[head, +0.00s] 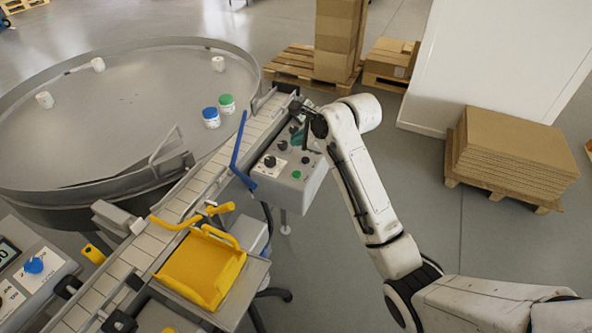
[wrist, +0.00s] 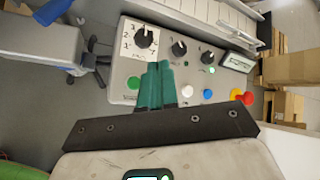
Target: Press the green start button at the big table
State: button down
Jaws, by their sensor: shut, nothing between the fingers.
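The green button (head: 296,174) is on the sloped face of a grey control box (head: 310,182) beside the conveyor at the big round table (head: 125,115). In the wrist view the green button (wrist: 133,82) is at the panel's left end, just left of my fingertips and apart from them in the picture. My gripper (wrist: 160,68) has dark teal fingers, shut together and empty, over the panel's lower middle. In the head view my gripper (head: 304,143) is over the far part of the box. The fingers hide part of the panel; their height above it is unclear.
The panel also has dark knobs (wrist: 179,48), a white button (wrist: 187,91), a blue button (wrist: 208,93) and a red-yellow one (wrist: 243,97). A yellow tray (head: 200,268) is nearer.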

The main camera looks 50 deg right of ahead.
jog(key=shift+f, duration=0.15)
jog(key=b, duration=1)
send_over(299, 175)
notch_tip(299, 175, down, 7)
jog(key=shift+r, duration=0.2)
jog(key=shift+f+p, duration=0.35)
jog(key=shift+f, duration=0.65)
jog(key=shift+f+p, duration=0.1)
jog(key=shift+p, duration=0.2)
dwell(0.5)
jog(key=shift+f, duration=0.3)
